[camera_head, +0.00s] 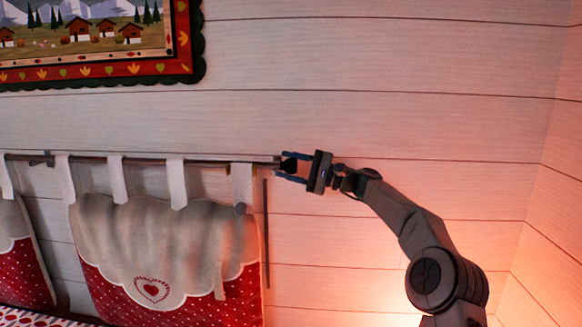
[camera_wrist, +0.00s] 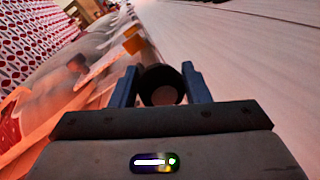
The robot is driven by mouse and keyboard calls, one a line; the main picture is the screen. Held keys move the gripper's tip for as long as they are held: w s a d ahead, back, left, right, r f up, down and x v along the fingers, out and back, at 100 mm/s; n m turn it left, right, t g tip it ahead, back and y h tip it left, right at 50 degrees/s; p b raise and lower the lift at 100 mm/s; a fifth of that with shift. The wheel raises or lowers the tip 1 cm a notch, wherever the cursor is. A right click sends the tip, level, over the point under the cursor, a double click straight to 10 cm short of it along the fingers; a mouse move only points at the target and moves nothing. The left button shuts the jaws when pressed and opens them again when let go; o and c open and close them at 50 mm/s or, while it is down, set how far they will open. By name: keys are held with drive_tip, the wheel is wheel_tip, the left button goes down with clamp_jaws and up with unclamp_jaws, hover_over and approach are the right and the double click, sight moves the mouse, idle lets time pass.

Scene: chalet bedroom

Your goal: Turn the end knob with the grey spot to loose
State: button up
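A dark round end knob (camera_head: 289,166) sits at the right end of the curtain rod (camera_head: 215,163) on the wall. In the wrist view the knob (camera_wrist: 162,86) faces me, with a paler brownish-grey round spot on its end face. My gripper (camera_head: 283,166) has one blue finger above the knob and one below it. In the wrist view the gripper's fingers (camera_wrist: 160,72) stand on either side of the knob. The fingers are apart, and a narrow gap seems to show around the knob in the head view. Whether either finger touches it is not clear.
A red and white cushion panel (camera_head: 160,250) hangs from the rod by white loops. A thin dark vertical bar (camera_head: 266,232) is on the wall just below the gripper. A framed picture (camera_head: 100,45) hangs at upper left. The plank wall (camera_head: 430,110) to the right is bare.

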drive_tip(key=shift+o, duration=1.4)
drive_tip(key=b+v, duration=0.2)
drive_tip(key=v, duration=1.2)
drive_tip(key=shift+a, duration=0.1)
